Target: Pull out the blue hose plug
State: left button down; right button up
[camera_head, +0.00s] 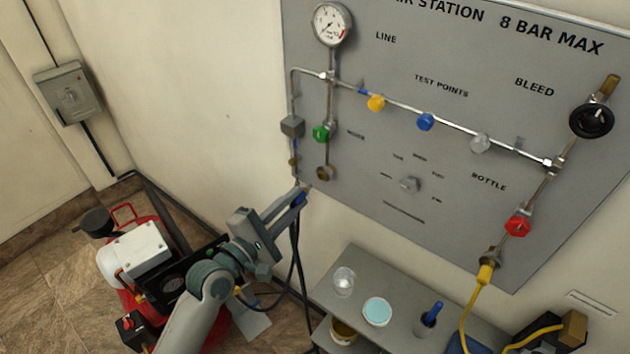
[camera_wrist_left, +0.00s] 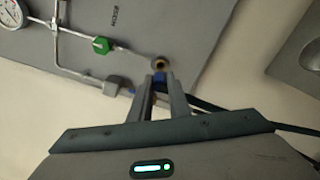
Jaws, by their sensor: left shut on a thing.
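My left gripper (camera_head: 301,194) is at the lower left edge of the wall panel, its fingers shut on the blue hose plug (camera_head: 299,199). In the left wrist view, the blue plug (camera_wrist_left: 160,77) shows between the fingertips of the gripper (camera_wrist_left: 161,85). A brass socket (camera_head: 325,173) ends the line under the green valve (camera_head: 322,133). In the head view the plug appears apart from this socket, below and left of it. The socket (camera_wrist_left: 159,62) lies just beyond the fingertips in the wrist view. A black hose (camera_head: 296,245) hangs below the gripper. My right gripper is out of view.
The grey panel (camera_head: 400,215) carries a gauge (camera_head: 331,24), pipes and coloured knobs. A grey shelf (camera_head: 395,325) with a glass, a blue-lidded jar and a blue-handled item stands below. A red compressor (camera_head: 135,222) stands on the floor at left.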

pick_arm(q)
jog(key=s+a+f+n+t+y+b, duration=0.1)
jog(key=s+a+f+n+y+b, duration=0.1)
jog(key=a, duration=0.4)
jog(key=s+a+f+n+t+y+b, duration=0.2)
jog(key=s+a+n+y+b, duration=0.1)
jog(key=s+a+y+b, duration=0.2)
jog(key=s+a+f+n+t+y+b, duration=0.1)
jog(key=s+a+f+n+y+b, duration=0.1)
jog(key=s+a, duration=0.4)
jog(key=a+n+y+b, duration=0.1)
jog(key=a+y+b, duration=0.1)
jog(key=shift+a+f+y, duration=0.3)
jog(key=shift+f+y, duration=0.05)
jog(key=shift+y, duration=0.05)
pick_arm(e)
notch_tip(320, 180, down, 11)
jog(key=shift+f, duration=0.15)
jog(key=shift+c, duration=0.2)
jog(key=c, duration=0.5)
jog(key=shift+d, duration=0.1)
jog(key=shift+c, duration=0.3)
